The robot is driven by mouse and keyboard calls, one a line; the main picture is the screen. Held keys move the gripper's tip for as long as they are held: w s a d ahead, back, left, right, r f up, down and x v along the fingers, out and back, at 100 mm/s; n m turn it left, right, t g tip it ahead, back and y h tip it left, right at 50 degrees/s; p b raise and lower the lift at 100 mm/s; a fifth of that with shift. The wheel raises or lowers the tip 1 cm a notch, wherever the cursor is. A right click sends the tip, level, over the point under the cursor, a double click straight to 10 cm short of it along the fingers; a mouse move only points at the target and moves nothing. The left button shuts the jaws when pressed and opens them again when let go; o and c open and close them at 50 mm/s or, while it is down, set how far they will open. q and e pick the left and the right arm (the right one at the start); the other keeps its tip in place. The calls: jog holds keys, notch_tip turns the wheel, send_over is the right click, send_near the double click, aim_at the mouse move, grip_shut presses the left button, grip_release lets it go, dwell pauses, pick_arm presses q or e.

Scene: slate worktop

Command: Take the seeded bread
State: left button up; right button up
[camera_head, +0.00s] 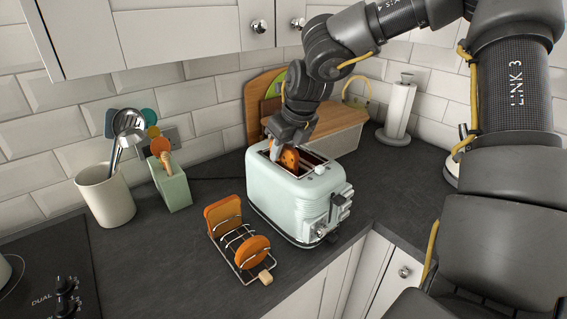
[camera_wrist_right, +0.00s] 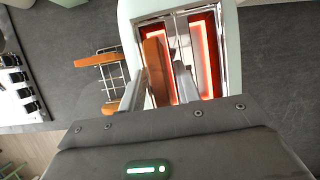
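The seeded bread (camera_head: 290,157), brown with dark specks, stands in a slot of the pale mint toaster (camera_head: 268,190), its top showing above the slot. In the right wrist view, the bread (camera_wrist_right: 156,70) is seen edge-on in the left slot. My right gripper (camera_head: 284,152) points down over the toaster. In the wrist view, its fingers (camera_wrist_right: 160,75) are apart, one on each side of the bread, with narrow gaps beside it. In the head view, one finger shows left of the bread and the other is hidden. My left gripper is out of view.
A wire rack (camera_head: 243,262) with a square slice (camera_head: 222,214) and a round slice (camera_head: 252,252) stands in front left of the toaster. The toaster slots glow red.

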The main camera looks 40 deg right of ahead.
jog(key=c, duration=0.6)
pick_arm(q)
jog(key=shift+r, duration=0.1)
pick_arm(e)
jog(key=shift+r, duration=0.1)
grip_shut()
jog(key=shift+r+p, duration=0.35)
jog(key=shift+p, duration=0.4)
notch_tip(320, 180, up, 6)
jog(key=shift+a+r+b, duration=0.1)
jog(key=shift+r+b, duration=0.15)
jog(key=shift+b, duration=0.7)
pick_arm(q)
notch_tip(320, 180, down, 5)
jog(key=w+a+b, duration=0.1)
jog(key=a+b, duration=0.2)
jog(key=b, duration=0.2)
pick_arm(e)
jog(key=s, duration=1.8)
pick_arm(q)
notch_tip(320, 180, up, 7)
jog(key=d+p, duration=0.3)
jog(key=p, duration=0.5)
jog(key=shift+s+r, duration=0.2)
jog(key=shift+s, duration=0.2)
pick_arm(e)
notch_tip(320, 180, up, 9)
jog(key=shift+d, duration=0.2)
